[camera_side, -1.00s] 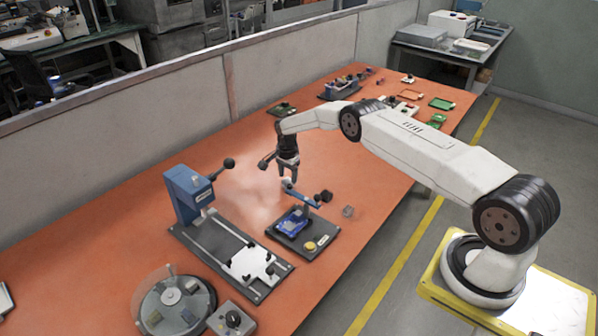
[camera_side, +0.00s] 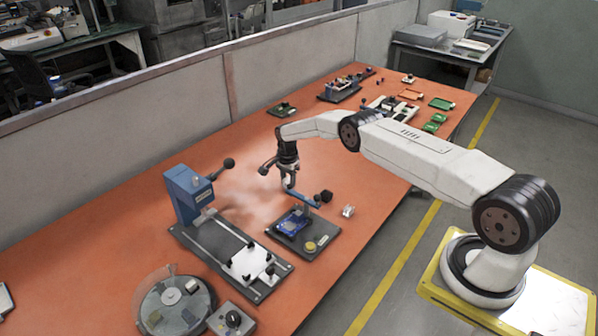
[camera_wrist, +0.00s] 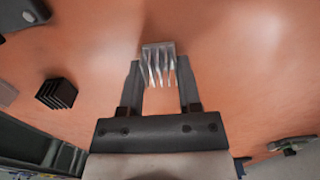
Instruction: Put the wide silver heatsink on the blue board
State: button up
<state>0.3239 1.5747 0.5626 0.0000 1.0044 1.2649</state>
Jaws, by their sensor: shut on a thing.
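My gripper (camera_side: 289,184) is low over the orange table, just behind the clamp fixture. The wrist view shows my gripper (camera_wrist: 160,78) shut on the silver finned heatsink (camera_wrist: 158,62), which sits between the fingertips. In the side view the heatsink is small and largely hidden by the fingers. The blue board (camera_side: 293,222) lies in the dark fixture, in front of my gripper and apart from it. I cannot tell whether the heatsink touches the table.
A small light block (camera_side: 348,211) lies right of the fixture. A black finned heatsink (camera_wrist: 56,94) shows in the wrist view. A blue press (camera_side: 190,194) stands at left.

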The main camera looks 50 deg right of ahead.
aim_at(288, 180)
jog(key=shift+r, duration=3)
jog(key=shift+r, duration=0.15)
jog(key=shift+r, duration=0.6)
notch_tip(288, 180, up, 9)
jog(key=s+a, duration=1.4)
jog(key=a, duration=0.1)
jog(key=shift+w+f, duration=0.15)
jog(key=shift+f, duration=1.05)
jog(key=shift+w+f, duration=0.15)
jog(key=shift+f, duration=1.05)
jog(key=shift+f, duration=0.15)
jog(key=shift+f, duration=3.35)
